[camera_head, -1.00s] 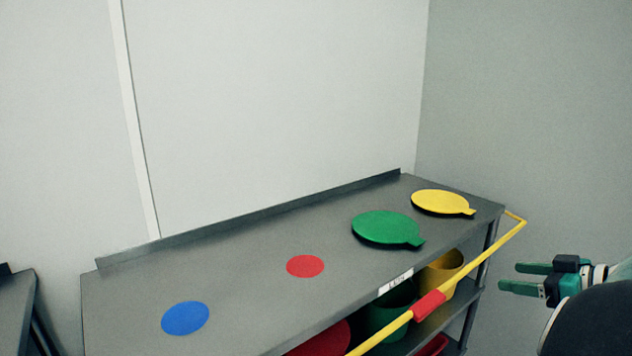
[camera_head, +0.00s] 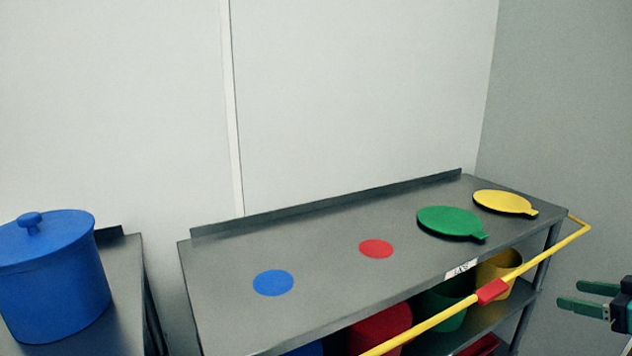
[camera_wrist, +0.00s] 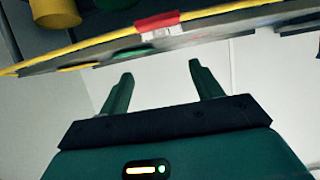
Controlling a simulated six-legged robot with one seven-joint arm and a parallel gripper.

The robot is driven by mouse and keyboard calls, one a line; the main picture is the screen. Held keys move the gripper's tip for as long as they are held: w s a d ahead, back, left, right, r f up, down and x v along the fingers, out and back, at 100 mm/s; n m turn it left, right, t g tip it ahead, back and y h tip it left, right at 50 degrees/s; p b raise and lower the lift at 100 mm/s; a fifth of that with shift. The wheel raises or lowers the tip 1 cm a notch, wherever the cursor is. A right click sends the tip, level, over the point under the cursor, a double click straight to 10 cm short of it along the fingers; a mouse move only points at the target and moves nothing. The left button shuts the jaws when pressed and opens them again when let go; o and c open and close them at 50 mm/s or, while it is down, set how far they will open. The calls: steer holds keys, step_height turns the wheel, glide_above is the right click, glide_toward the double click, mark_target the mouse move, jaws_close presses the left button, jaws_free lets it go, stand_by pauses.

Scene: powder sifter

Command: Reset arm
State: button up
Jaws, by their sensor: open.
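My gripper (camera_head: 590,299) shows at the right edge of the head view, to the right of the grey shelf table (camera_head: 330,245) and beyond its yellow handrail. Its green fingers are apart with nothing between them. In the wrist view my gripper (camera_wrist: 160,82) is also open and empty. The yellow rail (camera_wrist: 225,8) with its red section (camera_wrist: 157,20) crosses the top of that view, beyond the fingertips. Most of my arm is out of the head view.
A green lid (camera_head: 450,221) and a yellow lid (camera_head: 503,202) lie on the table, beside red (camera_head: 376,249) and blue (camera_head: 273,283) discs. Coloured buckets sit on the shelf below. A lidded blue bucket (camera_head: 52,285) stands on a second table at left. The yellow handrail (camera_head: 540,257) juts out in front.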

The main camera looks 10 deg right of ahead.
steer(key=w+a+f+m+g+y, duration=0.1)
steer(key=w+a+g, duration=0.2)
steer(key=a, duration=0.9)
steer(key=w+a+f+g, duration=0.2)
steer(key=a+g, duration=0.1)
steer(key=a, duration=0.9)
steer(key=s+a+f+m+h, duration=0.1)
steer(key=s+a+f+h, duration=0.1)
steer(key=a, duration=0.6)
steer(key=s+a+f+m+g+h, duration=0.1)
steer(key=s+a+f+h, duration=0.1)
steer(key=s+a, duration=0.3)
steer(key=a, duration=0.4)
steer(key=shift+s+h, duration=0.25)
steer(key=shift+h, duration=0.15)
steer(key=shift+c, duration=0.3)
